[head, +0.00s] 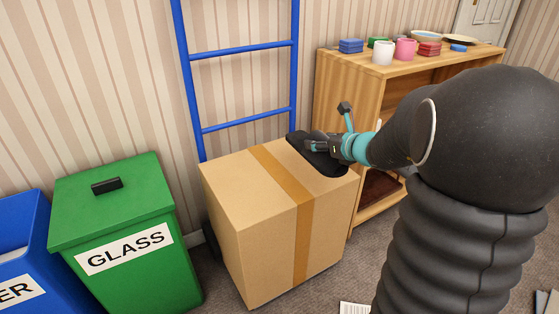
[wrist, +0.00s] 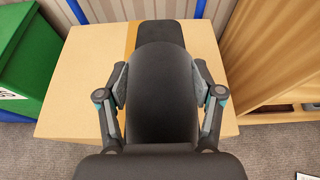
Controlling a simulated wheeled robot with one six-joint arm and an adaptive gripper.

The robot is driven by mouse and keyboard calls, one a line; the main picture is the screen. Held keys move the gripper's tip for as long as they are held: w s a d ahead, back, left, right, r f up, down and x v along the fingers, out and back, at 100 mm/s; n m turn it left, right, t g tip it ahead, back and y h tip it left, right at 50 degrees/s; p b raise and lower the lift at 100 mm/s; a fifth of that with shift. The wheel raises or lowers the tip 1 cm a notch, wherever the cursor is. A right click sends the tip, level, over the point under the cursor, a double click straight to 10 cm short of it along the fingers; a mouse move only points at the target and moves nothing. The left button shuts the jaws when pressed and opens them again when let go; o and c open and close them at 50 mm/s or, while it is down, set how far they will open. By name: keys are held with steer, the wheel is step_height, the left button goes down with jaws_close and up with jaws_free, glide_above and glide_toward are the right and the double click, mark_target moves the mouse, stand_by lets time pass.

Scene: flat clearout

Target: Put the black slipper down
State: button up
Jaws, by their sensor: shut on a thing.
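The black slipper (head: 327,163) is at the top of a cardboard box (head: 228,183), over its back right part. In the wrist view the slipper (wrist: 160,70) fills the middle, with its far end towards the blue ladder. My gripper (head: 318,146) is shut on the slipper, with one finger on each side of it; the gripper also shows in the wrist view (wrist: 160,88). The slipper appears to lie on or just above the box top; I cannot tell if it touches. The slipper's near end is hidden by my gripper's body in the wrist view.
A green GLASS bin (head: 115,200) with a closed lid and a blue bin (head: 22,235) stand to the left. A blue ladder (head: 240,48) leans behind the box. A wooden shelf (head: 335,85) holding mugs and dishes stands right. The box top's front left is clear.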

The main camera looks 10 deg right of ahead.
mark_target(294, 148)
steer(key=w+a+f, duration=0.2)
steer(key=w, duration=0.1)
steer(key=w+a+f+b, duration=0.1)
steer(key=w+a+f, duration=0.3)
steer(key=w, duration=0.1)
steer(key=shift+w+a+f, duration=0.25)
steer(key=shift+w+f, duration=0.05)
steer(key=shift+f+b, duration=0.6)
steer(key=shift+f, duration=1.4)
steer(key=shift+f, duration=0.1)
steer(key=o, duration=1.3)
steer(key=shift+c, duration=0.2)
